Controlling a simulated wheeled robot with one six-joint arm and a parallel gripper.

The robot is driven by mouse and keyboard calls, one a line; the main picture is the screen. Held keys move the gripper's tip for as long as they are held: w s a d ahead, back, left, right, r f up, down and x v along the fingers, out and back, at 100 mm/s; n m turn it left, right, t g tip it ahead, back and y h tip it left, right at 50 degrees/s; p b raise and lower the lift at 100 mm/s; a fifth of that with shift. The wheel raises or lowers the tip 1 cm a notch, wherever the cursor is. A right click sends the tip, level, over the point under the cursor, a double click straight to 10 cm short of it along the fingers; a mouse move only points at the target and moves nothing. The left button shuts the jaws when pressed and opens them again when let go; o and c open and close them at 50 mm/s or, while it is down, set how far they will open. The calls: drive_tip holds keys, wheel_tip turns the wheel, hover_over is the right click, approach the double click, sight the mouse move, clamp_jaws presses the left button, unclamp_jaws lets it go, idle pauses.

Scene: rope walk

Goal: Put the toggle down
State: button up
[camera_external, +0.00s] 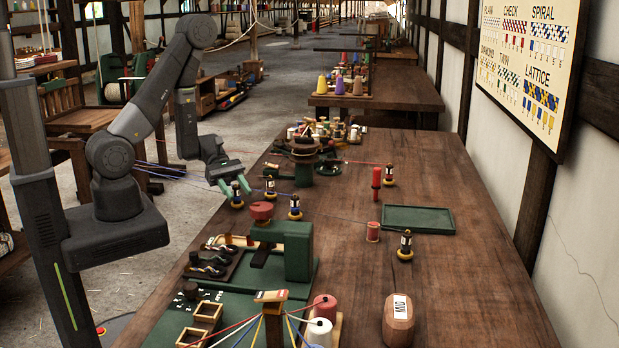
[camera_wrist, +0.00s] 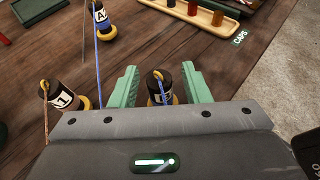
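The toggle (camera_wrist: 158,92) is a dark cylinder with a yellow ring at its base and a loop with cord at its top. In the wrist view it is between the two green fingers of my gripper (camera_wrist: 160,80), with a narrow gap showing on each side. My gripper's front edge hides its lower part. In the external view my gripper (camera_external: 236,187) points down at the table's left edge, and the toggle (camera_external: 237,201) is at its fingertips, with its yellow ring at about table level. Whether it bears fully on the table is hard to tell.
Similar toggles stand close by: one marked A1 (camera_wrist: 62,101) and one marked A2 (camera_wrist: 101,18). A dark stand (camera_external: 305,155) is behind them, and a green press (camera_external: 288,245) is in front.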

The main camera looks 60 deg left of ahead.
drive_tip(key=shift+r, duration=0.2)
drive_tip(key=shift+a, duration=0.3)
drive_tip(key=v, duration=1.1)
drive_tip(key=shift+a, duration=0.2)
drive_tip(key=shift+o, duration=0.4)
drive_tip(key=shift+r, duration=0.1)
